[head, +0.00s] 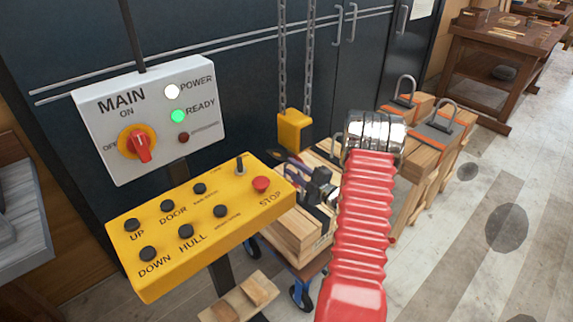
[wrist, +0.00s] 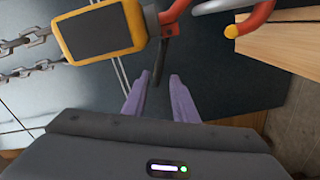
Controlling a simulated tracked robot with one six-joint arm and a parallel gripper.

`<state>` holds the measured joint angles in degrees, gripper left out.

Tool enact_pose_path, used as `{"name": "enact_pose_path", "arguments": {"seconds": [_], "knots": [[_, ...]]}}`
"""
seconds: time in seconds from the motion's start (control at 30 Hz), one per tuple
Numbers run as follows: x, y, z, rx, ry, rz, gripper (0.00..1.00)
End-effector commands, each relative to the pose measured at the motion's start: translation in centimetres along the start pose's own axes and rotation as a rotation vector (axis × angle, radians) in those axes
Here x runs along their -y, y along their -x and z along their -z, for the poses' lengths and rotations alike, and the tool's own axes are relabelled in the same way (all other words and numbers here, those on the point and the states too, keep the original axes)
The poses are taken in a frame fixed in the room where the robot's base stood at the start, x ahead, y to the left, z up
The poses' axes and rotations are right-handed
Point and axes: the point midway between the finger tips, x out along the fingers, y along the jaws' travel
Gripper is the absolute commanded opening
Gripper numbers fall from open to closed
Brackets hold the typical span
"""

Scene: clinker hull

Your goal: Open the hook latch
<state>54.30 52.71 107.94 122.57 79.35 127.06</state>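The hoist's yellow hook block (head: 293,130) hangs on chains in the head view and also shows in the wrist view (wrist: 100,32). In the wrist view an orange-red hook (wrist: 262,14) with a yellow-orange tip lies right of the block. A narrow dark strip (wrist: 164,50), which looks like the latch, runs from the hook's base towards my fingers. My gripper (wrist: 160,75) has two purple fingers apart, one either side of the strip's lower end; I cannot tell whether they touch it. In the head view my gripper (head: 290,164) is just below the block, and the hook is not clearly visible.
Hoist chains (head: 296,55) hang above the block. A yellow button box (head: 200,225) and a grey main-switch panel (head: 150,118) stand left of my gripper. Timber (head: 300,228) lies below, with clamps (head: 440,120) to the right. Dark cabinets (head: 225,50) stand behind.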

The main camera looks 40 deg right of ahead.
Motion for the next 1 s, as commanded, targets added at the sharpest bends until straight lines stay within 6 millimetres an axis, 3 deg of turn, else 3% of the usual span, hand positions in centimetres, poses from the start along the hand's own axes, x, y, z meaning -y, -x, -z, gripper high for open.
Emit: {"name": "enact_pose_path", "arguments": {"seconds": [0.2,0.43,1.0], "knots": [[-0.1,4.0,-0.1,0.003,-0.001,-0.002,0.26],[0.0,7.2,-0.1,0.001,0.000,-0.002,0.26],[0.0,8.0,0.0,-0.001,0.001,-0.001,0.26]]}}
